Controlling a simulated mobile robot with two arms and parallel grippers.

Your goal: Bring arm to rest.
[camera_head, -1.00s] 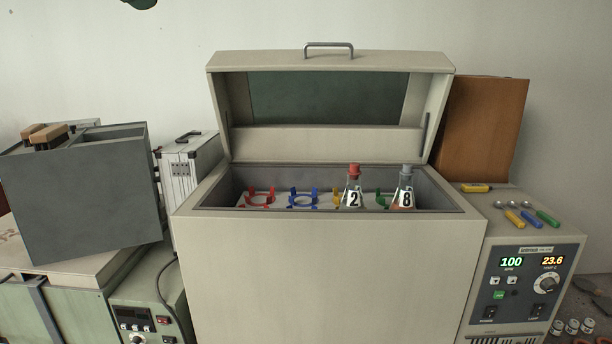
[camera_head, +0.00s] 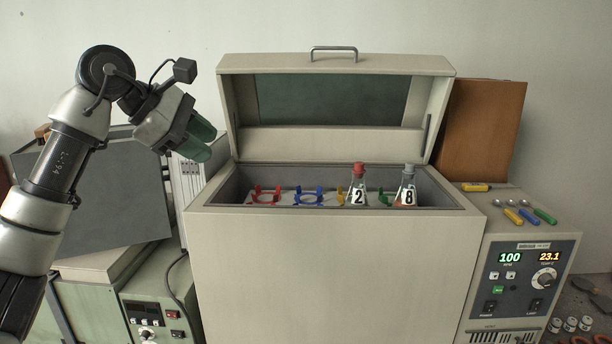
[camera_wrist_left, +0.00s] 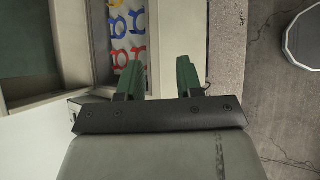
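My left arm comes in from the left in the head view, with its left gripper (camera_head: 200,143) raised in front of the wall, left of the open shaker box (camera_head: 335,265). In the left wrist view the two green fingers of the left gripper (camera_wrist_left: 158,75) stand apart with nothing between them. My right gripper is in no view. Flask 2 (camera_head: 358,190), with a red stopper, and flask 8 (camera_head: 408,190), with a grey stopper, stand upright in the box, their lower parts hidden by its front wall.
The box lid (camera_head: 335,62) stands open. Red (camera_head: 266,197) and blue (camera_head: 308,198) clamps in the box hold nothing. A grey case (camera_head: 95,200) is behind my arm.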

